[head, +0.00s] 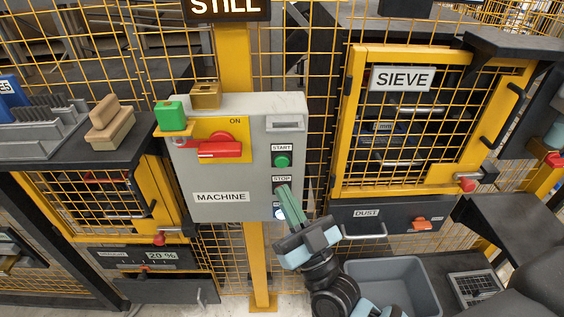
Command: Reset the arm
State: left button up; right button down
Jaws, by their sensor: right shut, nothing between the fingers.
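My right gripper (289,205) is shut and empty. Its fingertips are in front of the lower right of the grey machine box (220,180), just below the STOP label, and hide what lies behind them. I cannot tell whether they touch the box. A lit white-blue spot (279,213) shows beside the fingers. The green START button (282,161) is above the fingertips. The red ON switch handle (220,149) lies across its yellow plate. My left gripper is not in view.
A sign above reads STILL (226,6). The yellow SIEVE door (345,120) is at right, over the DUST drawer (370,222). A grey bin (432,275) stands below.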

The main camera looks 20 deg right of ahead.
dwell(0.3)
